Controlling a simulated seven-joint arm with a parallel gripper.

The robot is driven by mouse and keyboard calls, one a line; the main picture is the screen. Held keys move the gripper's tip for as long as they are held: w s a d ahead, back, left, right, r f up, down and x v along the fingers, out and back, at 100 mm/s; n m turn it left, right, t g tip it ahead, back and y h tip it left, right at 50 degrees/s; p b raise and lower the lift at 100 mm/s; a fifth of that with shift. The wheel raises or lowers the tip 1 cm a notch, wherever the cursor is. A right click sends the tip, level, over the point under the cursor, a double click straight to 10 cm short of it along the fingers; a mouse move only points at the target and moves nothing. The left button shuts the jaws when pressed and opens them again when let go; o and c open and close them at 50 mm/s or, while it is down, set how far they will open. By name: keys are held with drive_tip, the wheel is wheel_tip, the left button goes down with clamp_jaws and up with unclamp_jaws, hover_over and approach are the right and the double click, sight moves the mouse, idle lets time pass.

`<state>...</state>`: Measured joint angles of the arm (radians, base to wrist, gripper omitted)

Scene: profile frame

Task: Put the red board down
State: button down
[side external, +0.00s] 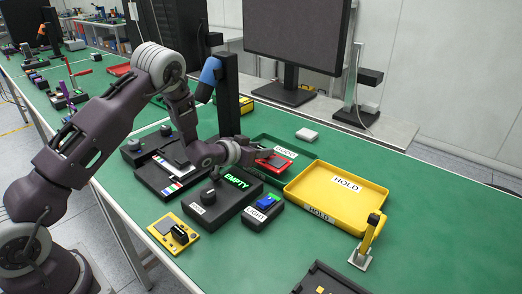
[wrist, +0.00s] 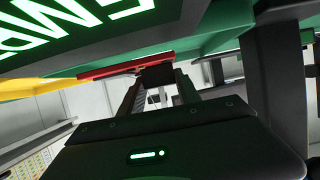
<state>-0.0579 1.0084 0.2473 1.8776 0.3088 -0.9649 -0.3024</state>
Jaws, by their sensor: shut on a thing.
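The red board (side external: 279,163) is at the left side of the green tray (side external: 258,139), roughly level and overlapping the tray in the side view. My gripper (side external: 256,158) is shut on its near left edge. In the wrist view the board shows as a thin red edge (wrist: 110,70) running up to the gripper's fingers (wrist: 155,78). A dark part sits on the board's top. Whether the board touches the tray or hangs above it, I cannot tell. The tray's label is partly hidden and too small to read surely.
A yellow tray (side external: 295,193) marked HOLD is to the right. A black box (side external: 226,206) with a lit EMPTY display and a LIGHT box (side external: 259,216) with a blue part stand in front. A yellow board (side external: 164,223) lies front left. A monitor (side external: 297,35) is behind.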

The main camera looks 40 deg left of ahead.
drive_tip(key=shift+f, duration=0.25)
